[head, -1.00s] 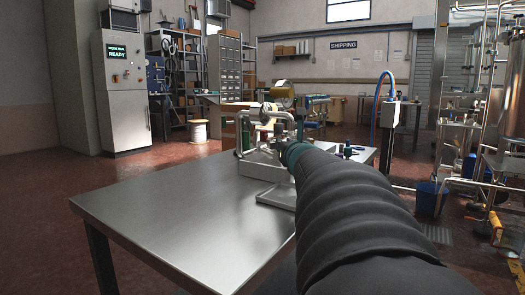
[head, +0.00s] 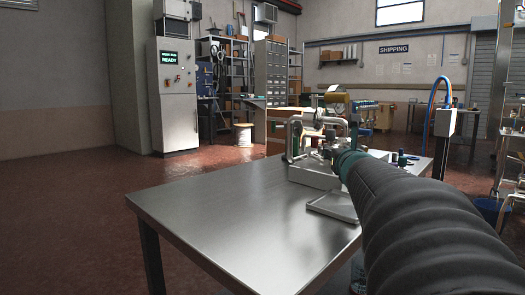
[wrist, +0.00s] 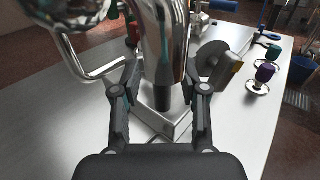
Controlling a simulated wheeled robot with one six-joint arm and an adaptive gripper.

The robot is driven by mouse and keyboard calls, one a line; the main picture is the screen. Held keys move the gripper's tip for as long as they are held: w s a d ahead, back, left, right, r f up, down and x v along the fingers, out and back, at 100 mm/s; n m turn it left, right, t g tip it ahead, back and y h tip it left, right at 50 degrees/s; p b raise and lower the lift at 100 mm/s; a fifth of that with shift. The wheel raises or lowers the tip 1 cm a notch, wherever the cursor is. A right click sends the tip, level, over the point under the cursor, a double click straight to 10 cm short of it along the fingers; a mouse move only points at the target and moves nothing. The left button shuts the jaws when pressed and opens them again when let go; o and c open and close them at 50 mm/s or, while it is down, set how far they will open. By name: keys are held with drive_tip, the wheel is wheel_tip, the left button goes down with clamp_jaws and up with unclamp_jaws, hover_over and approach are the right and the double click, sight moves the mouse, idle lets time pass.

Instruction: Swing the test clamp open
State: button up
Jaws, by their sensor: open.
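A metal fixture with bent chrome tubing (head: 300,122) stands on a pale base (head: 310,175) at the far right of the steel table (head: 225,215). My gripper (wrist: 162,82) is at this fixture; in the head view my dark-sleeved arm largely hides it. In the wrist view its two dark fingers stand apart. A polished chrome body (wrist: 160,30) with a black lower end (wrist: 162,97) shows between and beyond them; I cannot tell whether they touch. A chrome bent bar (wrist: 88,72) is left of the fingers. I cannot tell which part is the test clamp.
A shallow metal tray (head: 332,206) sits before the fixture. In the wrist view, a purple-topped piece (wrist: 264,74) and a green-topped piece (wrist: 272,54) stand to the right, beside a grey disc (wrist: 212,58). The table's left and front are clear.

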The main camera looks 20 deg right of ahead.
drive_tip(key=v, duration=0.7)
drive_tip(key=shift+s, duration=0.15)
drive_tip(key=shift+a, duration=0.15)
